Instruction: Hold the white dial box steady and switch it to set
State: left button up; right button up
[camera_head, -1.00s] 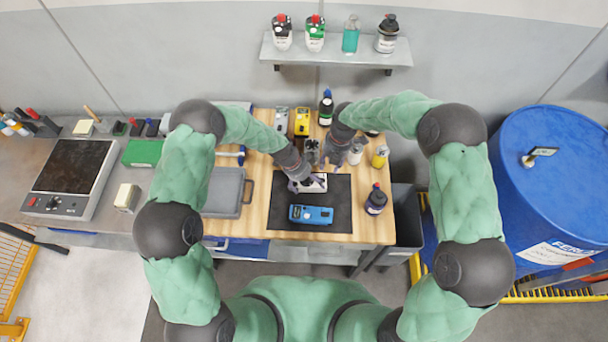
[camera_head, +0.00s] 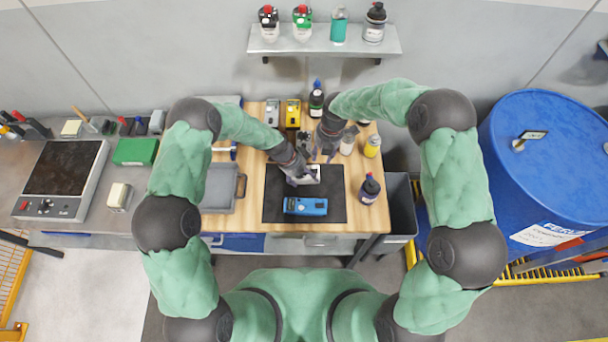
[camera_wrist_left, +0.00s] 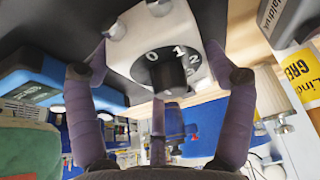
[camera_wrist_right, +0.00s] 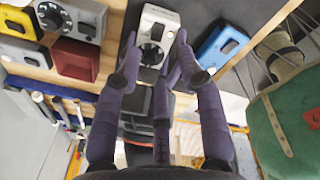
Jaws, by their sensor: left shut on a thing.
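The white dial box (camera_head: 312,173) sits on the black mat (camera_head: 335,212), partly hidden by my grippers. In the left wrist view the box (camera_wrist_left: 131,37) shows a black dial (camera_wrist_left: 170,72) marked 0, 1 and 2; I cannot tell which mark its knob points to. My left gripper (camera_head: 298,179) is shut on the box, its fingers on either side (camera_wrist_left: 165,80). My right gripper (camera_head: 323,155) is open just beyond the box. In the right wrist view its spread fingers (camera_wrist_right: 158,62) point at the box (camera_wrist_right: 157,18) and its dial (camera_wrist_right: 152,55); contact is unclear.
A blue box (camera_head: 305,206) lies on the mat in front. Grey (camera_head: 272,112) and yellow (camera_head: 293,113) boxes stand behind, and several bottles stand to the right, including a yellow one (camera_head: 372,146). A grey tray (camera_head: 218,188) is at the left.

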jog(key=shift+d, duration=0.1)
grip_shut()
jog(key=d+r+m+y, duration=0.2)
jog(key=d+m+y, duration=0.4)
jog(key=m+y, duration=0.3)
jog(key=shift+d+m+g, duration=0.2)
jog(key=shift+m+g, duration=0.1)
jog(key=shift+m, duration=0.2)
jog(key=shift+w, duration=0.1)
